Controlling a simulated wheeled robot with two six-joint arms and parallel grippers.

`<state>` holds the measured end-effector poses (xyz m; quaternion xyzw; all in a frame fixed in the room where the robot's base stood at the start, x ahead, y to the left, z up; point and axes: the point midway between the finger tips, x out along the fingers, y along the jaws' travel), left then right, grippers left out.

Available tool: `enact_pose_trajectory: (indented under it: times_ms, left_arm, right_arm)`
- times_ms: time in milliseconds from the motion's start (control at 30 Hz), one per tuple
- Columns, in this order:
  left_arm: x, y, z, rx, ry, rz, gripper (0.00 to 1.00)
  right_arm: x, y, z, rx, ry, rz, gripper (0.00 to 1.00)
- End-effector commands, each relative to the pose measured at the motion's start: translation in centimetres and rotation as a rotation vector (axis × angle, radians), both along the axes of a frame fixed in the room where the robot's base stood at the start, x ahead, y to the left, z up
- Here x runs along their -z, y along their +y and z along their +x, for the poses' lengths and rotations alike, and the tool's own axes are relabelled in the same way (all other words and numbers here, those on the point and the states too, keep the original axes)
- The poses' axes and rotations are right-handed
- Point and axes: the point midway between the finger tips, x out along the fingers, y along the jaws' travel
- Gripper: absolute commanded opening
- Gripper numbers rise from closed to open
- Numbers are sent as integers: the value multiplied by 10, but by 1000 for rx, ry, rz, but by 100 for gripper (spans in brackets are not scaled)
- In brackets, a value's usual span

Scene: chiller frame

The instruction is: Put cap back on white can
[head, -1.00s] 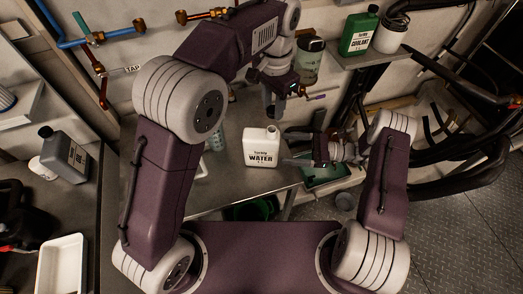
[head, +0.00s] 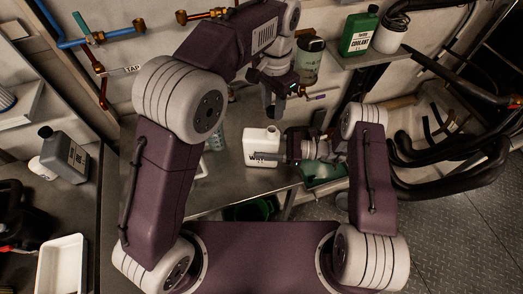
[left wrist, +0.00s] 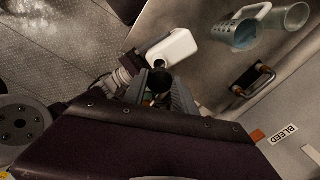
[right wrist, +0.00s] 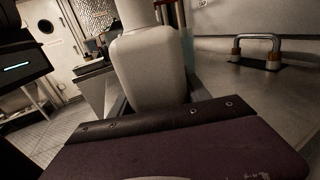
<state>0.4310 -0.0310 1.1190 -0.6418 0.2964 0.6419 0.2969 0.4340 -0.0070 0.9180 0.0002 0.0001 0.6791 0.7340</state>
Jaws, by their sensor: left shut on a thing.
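My left gripper (head: 271,108) is above the can, pointing down. It is shut on a dark round cap (left wrist: 160,80), held apart from the can. My right gripper (head: 268,155) is low at the can's right side, one finger across the front of its label. Its jaws stand apart around the can; contact is not clear. The can's mouth is partly hidden by the left gripper.
A clear jug (left wrist: 244,30) with blue liquid stands on the bench. A green coolant bottle (head: 358,33) is on a shelf at upper right. A grey bottle (head: 64,156) and white tray (head: 61,265) lie left.

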Motion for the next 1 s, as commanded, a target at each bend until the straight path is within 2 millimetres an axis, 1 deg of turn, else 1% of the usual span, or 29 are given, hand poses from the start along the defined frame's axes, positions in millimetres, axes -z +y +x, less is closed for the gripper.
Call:
enact_pose_trajectory:
  times_ms: [33, 67, 100, 167, 200, 267, 333, 533, 633, 733, 1000]
  left_arm:
    - [0, 0, 0, 0, 0, 0, 0]
    - [0, 0, 0, 0, 0, 0, 0]
    - [0, 0, 0, 0, 0, 0, 0]
    - [0, 0, 0, 0, 0, 0, 0]
    - [0, 0, 0, 0, 0, 0, 0]
    - [0, 0, 0, 0, 0, 0, 0]
    - [4, 0, 0, 0, 2, 1, 0]
    - [34, 1, -1, 0, 4, 2, 0]
    - [46, 1, -1, 0, 2, 1, 0]
    - [50, 1, -1, 0, 1, 0, 0]
    - [50, 1, -1, 0, 1, -1, 0]
  right_arm:
    - [0, 0, 0, 0, 0, 0, 38]
    - [0, 0, 0, 0, 0, 0, 30]
    - [0, 0, 0, 0, 0, 0, 19]
    - [0, 0, 0, 0, 0, 0, 2]
    - [0, 0, 0, 0, 0, 0, 0]
    - [0, 0, 0, 0, 0, 0, 0]
    - [0, 0, 0, 0, 0, 0, 0]
    - [0, 0, 0, 0, 0, 0, 0]
    - [0, 0, 0, 0, 0, 0, 0]
    - [0, 0, 0, 0, 0, 0, 0]
    - [0, 0, 0, 0, 0, 0, 0]
